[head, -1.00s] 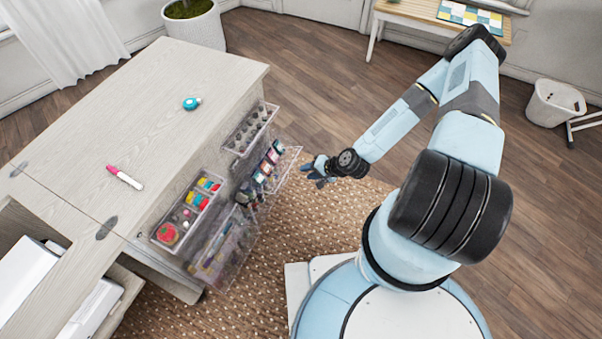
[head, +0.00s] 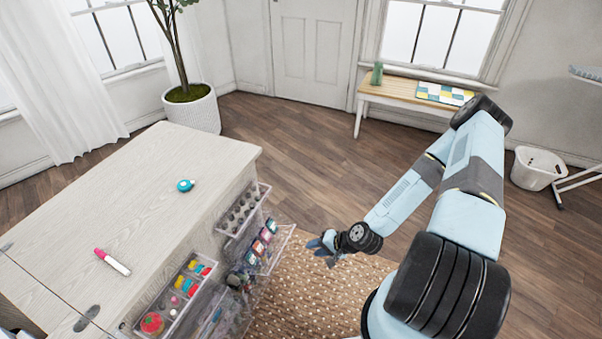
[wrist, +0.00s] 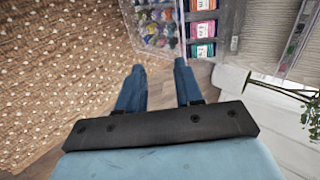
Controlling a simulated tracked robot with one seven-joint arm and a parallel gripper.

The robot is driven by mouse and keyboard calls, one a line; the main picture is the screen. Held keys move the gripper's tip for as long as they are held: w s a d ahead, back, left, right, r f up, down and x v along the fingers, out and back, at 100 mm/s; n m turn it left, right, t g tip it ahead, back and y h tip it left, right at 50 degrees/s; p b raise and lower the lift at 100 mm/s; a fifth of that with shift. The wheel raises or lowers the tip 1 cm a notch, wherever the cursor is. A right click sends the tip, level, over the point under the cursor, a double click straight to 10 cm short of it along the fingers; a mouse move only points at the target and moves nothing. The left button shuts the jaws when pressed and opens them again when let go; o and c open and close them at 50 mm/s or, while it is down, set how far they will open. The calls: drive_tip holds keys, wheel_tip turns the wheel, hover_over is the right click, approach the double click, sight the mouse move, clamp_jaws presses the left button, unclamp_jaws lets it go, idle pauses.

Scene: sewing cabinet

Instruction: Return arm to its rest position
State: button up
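My gripper (head: 322,246) hangs over the rug at the end of my arm, to the right of the cabinet's clear bins. In the wrist view my gripper (wrist: 160,72) shows its two blue fingers apart with nothing between them. Past the fingertips, a clear bin of colourful items (wrist: 158,28) and a row of thread packs (wrist: 203,28) show near the top of the wrist view. The fingers are apart from them, as far as I can see. My arm is bent, with its elbow high at the right of the head view.
The sewing cabinet (head: 130,210) fills the left, with a marker (head: 112,262) and a teal tape measure (head: 186,185) on top. Clear bins (head: 243,213) stick out from its right side. A bench (head: 400,93), a white basket (head: 537,168) and a potted plant (head: 192,110) stand farther back. Wood floor is open behind my gripper.

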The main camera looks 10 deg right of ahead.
drive_tip(key=w+d+r+n+g+h, duration=0.2)
drive_tip(key=w+d+r+n+h, duration=0.3)
drive_tip(key=d+r, duration=0.75)
wheel_tip(320, 180, up, 28)
drive_tip(key=d+h, duration=0.2)
drive_tip(key=h, duration=0.2)
drive_tip(key=s+a+r+t, duration=0.1)
drive_tip(key=s+a+r, duration=0.1)
drive_tip(key=s+r, duration=0.7)
drive_tip(key=s+a+r+n+t+y, duration=0.1)
drive_tip(key=s+a+r, duration=0.1)
drive_tip(key=s+r, duration=0.8)
wheel_tip(320, 180, up, 4)
drive_tip(key=shift+s+a+f+t, duration=0.25)
drive_tip(key=shift+a+t, duration=0.1)
drive_tip(key=shift+t, duration=0.05)
